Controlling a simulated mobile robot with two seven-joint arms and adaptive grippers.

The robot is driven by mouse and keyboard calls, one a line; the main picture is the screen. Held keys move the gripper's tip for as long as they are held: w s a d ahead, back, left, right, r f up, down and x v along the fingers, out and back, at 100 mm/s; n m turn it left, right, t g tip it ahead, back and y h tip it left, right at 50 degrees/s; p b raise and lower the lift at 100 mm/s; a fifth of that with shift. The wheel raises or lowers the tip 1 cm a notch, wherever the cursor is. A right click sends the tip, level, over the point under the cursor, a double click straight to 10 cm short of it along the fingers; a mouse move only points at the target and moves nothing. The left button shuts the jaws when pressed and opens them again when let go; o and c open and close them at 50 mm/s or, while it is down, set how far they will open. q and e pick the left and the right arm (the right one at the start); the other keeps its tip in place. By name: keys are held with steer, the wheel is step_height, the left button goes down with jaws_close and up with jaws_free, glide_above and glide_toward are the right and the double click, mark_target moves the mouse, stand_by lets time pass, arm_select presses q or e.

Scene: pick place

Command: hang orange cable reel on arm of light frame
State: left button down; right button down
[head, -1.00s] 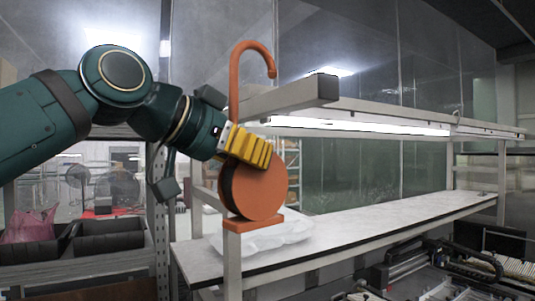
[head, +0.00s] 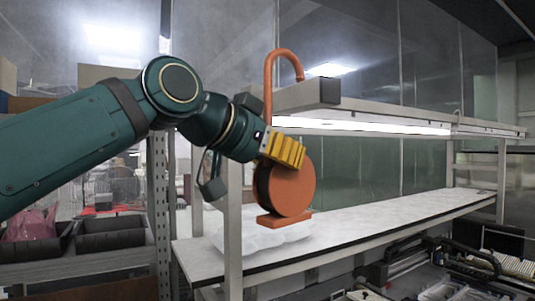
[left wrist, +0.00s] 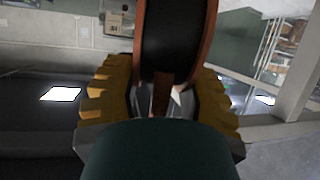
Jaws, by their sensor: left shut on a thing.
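The orange cable reel (head: 293,191) has a tall hook (head: 268,75) on top and a flat orange foot below. My left gripper (head: 284,151) has yellow fingers and is shut on the reel's upper part, holding it upright in the air. In the left wrist view the reel's dark drum (left wrist: 172,40) sits between the yellow fingers. The light frame (head: 335,108) has a pale arm with a dark end cap and a lit tube below it. The hook's bend is above the arm near its end cap; whether they touch I cannot tell. My right gripper is not in view.
A long white bench (head: 370,222) runs under the light frame, with a clear plastic bag (head: 262,238) at its near end. Shelving with black bins (head: 110,233) stands at left. Machinery (head: 440,262) is at lower right.

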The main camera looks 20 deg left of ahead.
mark_target(296, 176)
arm_select(q)
steer(key=shift+w+d+p, duration=0.35)
steer(key=shift+w+d, duration=0.75)
steer(key=shift+w, duration=0.3)
steer(key=shift+s+f+b, duration=0.1)
steer(key=shift+f+b, duration=1.3)
steer(key=shift+f, duration=0.15)
steer(key=shift+c, duration=2.2)
jaws_free()
steer(key=shift+f, duration=0.1)
steer(key=v, duration=1.2)
